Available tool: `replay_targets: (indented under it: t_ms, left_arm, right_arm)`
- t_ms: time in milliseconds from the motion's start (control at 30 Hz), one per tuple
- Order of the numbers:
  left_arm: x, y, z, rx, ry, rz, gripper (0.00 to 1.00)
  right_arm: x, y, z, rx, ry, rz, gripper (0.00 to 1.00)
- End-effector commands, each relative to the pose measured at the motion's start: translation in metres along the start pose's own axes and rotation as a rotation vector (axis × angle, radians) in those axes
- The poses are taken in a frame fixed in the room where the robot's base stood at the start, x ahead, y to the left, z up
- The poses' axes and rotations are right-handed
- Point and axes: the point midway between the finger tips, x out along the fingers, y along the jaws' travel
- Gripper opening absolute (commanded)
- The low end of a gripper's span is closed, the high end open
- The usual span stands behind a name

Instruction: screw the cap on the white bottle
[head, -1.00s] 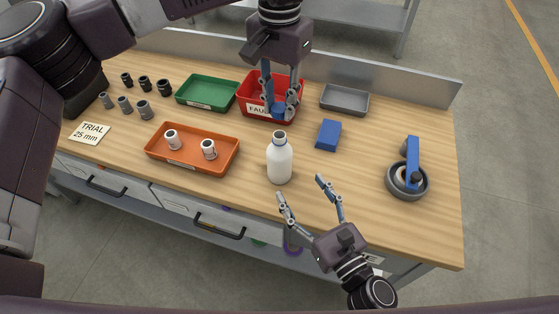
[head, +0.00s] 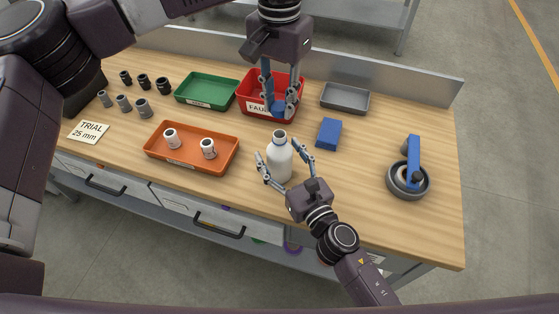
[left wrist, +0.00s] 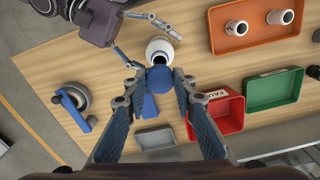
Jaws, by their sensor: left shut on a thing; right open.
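My right gripper (head: 277,150) is open, with one finger on each side of the bottle. I cannot tell whether its fingers touch the bottle.
A red bin (head: 246,103) lies behind the cap. An orange tray (head: 190,170) with two white fittings is left of the bottle. A blue block (head: 328,134), a grey tray (head: 345,100) and a tape roll with a blue handle (head: 413,165) are to the right.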

Motion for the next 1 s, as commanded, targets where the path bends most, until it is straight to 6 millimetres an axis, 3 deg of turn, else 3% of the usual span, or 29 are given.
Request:
replay_targets:
  t_ms: [300, 867, 1000]
  left_arm:
    - [0.0, 0.0001, 0.0, 0.0, 0.0, 0.0, 0.17]
    - [0.0, 0.0001, 0.0, 0.0, 0.0, 0.0, 0.17]
    - [0.005, 0.0002, 0.0003, 0.0, -0.002, 0.001, 0.17]
  right_arm:
    - [0.0013, 0.0002, 0.0, 0.001, 0.0, 0.0, 0.65]
    - [0.0011, 0.0, 0.0001, 0.001, 0.0, 0.0, 0.04]
    - [0.0011, 0.0, 0.0, 0.001, 0.0, 0.0, 0.01]
